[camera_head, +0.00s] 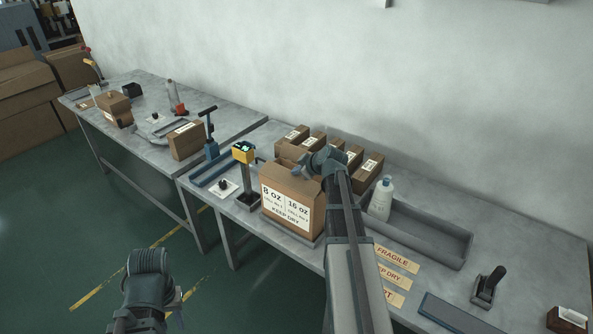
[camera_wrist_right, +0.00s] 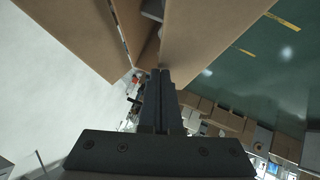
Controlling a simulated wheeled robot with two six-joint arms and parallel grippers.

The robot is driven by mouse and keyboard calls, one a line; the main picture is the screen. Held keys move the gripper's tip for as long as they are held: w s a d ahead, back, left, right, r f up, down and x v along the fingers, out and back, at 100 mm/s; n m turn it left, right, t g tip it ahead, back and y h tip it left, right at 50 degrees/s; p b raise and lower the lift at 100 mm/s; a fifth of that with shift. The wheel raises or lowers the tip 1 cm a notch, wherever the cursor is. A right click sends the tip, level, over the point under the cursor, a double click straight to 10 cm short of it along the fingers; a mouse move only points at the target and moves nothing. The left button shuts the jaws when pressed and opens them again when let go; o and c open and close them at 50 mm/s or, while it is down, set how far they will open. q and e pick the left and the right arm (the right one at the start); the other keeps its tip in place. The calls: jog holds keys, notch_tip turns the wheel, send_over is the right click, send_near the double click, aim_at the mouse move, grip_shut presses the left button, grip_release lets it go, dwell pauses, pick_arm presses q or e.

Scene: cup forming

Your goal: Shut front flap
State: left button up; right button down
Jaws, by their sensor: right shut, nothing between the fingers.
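A cardboard carton (camera_head: 286,209) labelled 8 OZ, 16 OZ and KEEP DRY stands upright on the near workbench. My right gripper (camera_head: 303,172) is at the carton's top right edge, and its arm hides part of that side. In the right wrist view the fingers (camera_wrist_right: 161,74) are shut and empty. Their tips are close to the gap between two brown cardboard panels, the left panel (camera_wrist_right: 80,34) and the right panel (camera_wrist_right: 213,36). I cannot tell whether they touch, or which panel is the front flap. My left gripper (camera_head: 139,321) is low at the left, away from the bench, its fingers unclear.
Several small cartons (camera_head: 371,172) stand behind the large carton. A yellow-topped device (camera_head: 243,153) stands close to its left. A grey tray (camera_head: 430,240) with a white bottle (camera_head: 381,199) lies right of my right arm. The wall is behind.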

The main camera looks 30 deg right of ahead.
jog(key=shift+w+d+f+m+g+y, duration=0.3)
jog(key=shift+d+f+m+y, duration=0.15)
jog(key=shift+y, duration=0.25)
jog(key=shift+d+f+y+b, duration=0.15)
jog(key=shift+f+y+b, duration=0.1)
jog(key=shift+y+b, duration=0.05)
jog(key=shift+f, duration=0.15)
jog(key=shift+d+f, duration=0.1)
jog(key=shift+r+p, duration=0.55)
jog(key=shift+r, duration=0.25)
